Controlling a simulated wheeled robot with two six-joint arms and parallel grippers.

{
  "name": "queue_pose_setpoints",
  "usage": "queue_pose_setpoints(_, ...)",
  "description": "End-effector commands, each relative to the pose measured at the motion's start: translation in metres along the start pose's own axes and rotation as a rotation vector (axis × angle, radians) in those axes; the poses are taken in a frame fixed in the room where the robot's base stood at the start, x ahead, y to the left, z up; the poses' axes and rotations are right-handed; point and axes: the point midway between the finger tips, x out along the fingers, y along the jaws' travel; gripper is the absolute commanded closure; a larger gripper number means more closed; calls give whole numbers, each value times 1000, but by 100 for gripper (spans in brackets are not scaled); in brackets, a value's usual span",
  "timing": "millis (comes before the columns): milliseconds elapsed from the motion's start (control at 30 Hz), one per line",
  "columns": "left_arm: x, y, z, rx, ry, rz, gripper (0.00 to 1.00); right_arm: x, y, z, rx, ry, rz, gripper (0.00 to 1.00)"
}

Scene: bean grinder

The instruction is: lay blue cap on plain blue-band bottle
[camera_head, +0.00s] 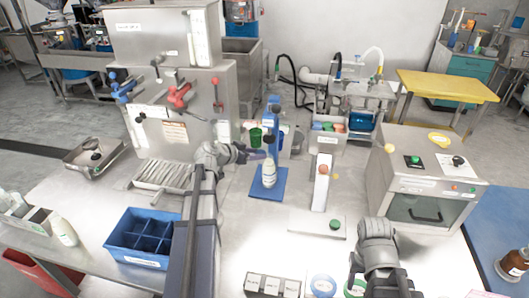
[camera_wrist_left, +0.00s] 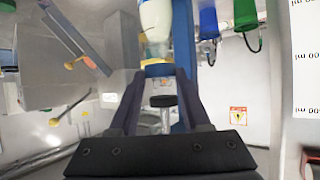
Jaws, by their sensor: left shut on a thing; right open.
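A white bottle (camera_head: 268,174) stands upright on the blue base (camera_head: 283,187) of a blue post stand. Its lower part carries a coloured band too small to read. My left gripper (camera_head: 262,155) is level with the bottle's top, reaching in from the left. In the left wrist view the gripper (camera_wrist_left: 158,74) is shut on a small blue piece that looks like the blue cap (camera_wrist_left: 158,71), close against the white bottle (camera_wrist_left: 156,18). I cannot tell whether the cap rests on the mouth. My right gripper (camera_head: 376,280) is open and empty at the front right.
A blue divided crate (camera_head: 140,228) and another white bottle (camera_head: 64,231) stand at the left. A green cup (camera_head: 256,138) hangs behind my left gripper. A steel machine (camera_head: 425,175) stands at the right. A white slanted piece (camera_head: 321,190) is right of the stand.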

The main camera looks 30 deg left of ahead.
Motion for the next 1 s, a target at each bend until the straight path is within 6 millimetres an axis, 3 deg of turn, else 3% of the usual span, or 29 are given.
queue_pose_setpoints(167,13,-1,-7,1,0,2,100,0,0,0,0,0,0,50)
queue_pose_setpoints(367,45,-1,-22,1,1,2,100,2,0,0,0,0,0,50)
queue_pose_setpoints(433,47,0,-7,-1,0,0,100,16,-2,-1,0,0,0,50)
queue_pose_setpoints(1000,50,0,-1,0,0,0,100,23,-2,-1,0,0,0,50)
